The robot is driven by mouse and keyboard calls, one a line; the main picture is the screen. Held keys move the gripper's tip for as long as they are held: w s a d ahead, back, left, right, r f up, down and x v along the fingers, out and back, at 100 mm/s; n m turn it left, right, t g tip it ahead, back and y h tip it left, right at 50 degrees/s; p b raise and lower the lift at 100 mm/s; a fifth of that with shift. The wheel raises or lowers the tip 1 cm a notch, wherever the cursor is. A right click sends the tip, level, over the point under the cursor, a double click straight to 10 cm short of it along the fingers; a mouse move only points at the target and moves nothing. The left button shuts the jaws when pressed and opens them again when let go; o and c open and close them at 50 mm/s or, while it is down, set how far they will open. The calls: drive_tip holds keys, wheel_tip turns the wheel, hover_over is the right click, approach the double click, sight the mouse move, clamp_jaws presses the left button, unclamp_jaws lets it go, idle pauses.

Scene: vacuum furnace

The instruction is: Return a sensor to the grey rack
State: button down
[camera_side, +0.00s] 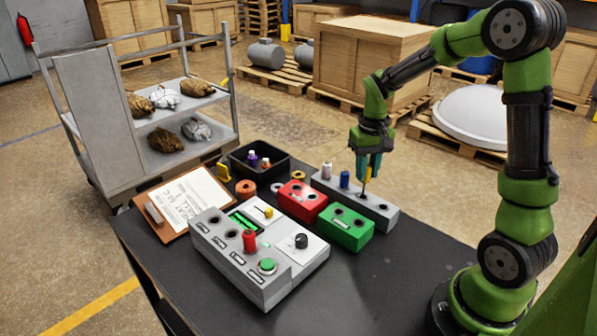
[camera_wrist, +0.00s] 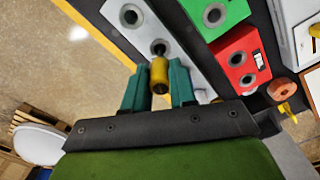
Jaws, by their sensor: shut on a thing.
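My gripper (camera_side: 369,172) has teal fingers shut on a yellow sensor (camera_wrist: 159,76), held upright over the grey rack (camera_side: 391,217). In the wrist view my gripper (camera_wrist: 159,88) has one finger on each side of the sensor. The sensor's dark tip points at a hole of the grey rack (camera_wrist: 145,33); I cannot tell whether it is inside the hole. An empty hole (camera_wrist: 130,16) shows near the rack's other end.
A red block (camera_side: 297,205) and a green block (camera_side: 342,234) stand close in front of the rack. A black tray (camera_side: 277,178) with small sensors lies behind. The table's front right is clear.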

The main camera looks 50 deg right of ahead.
sight(365, 183)
drive_tip(key=shift+f, duration=0.25)
drive_tip(key=shift+f, duration=1)
drive_tip(key=shift+f, duration=0.25)
drive_tip(key=shift+f, duration=0.65)
drive_tip(key=shift+f, duration=0.25)
idle(0.4)
drive_tip(key=shift+c, duration=2.2)
unclamp_jaws()
drive_tip(key=shift+r, duration=0.15)
drive_tip(key=shift+r, duration=2.9)
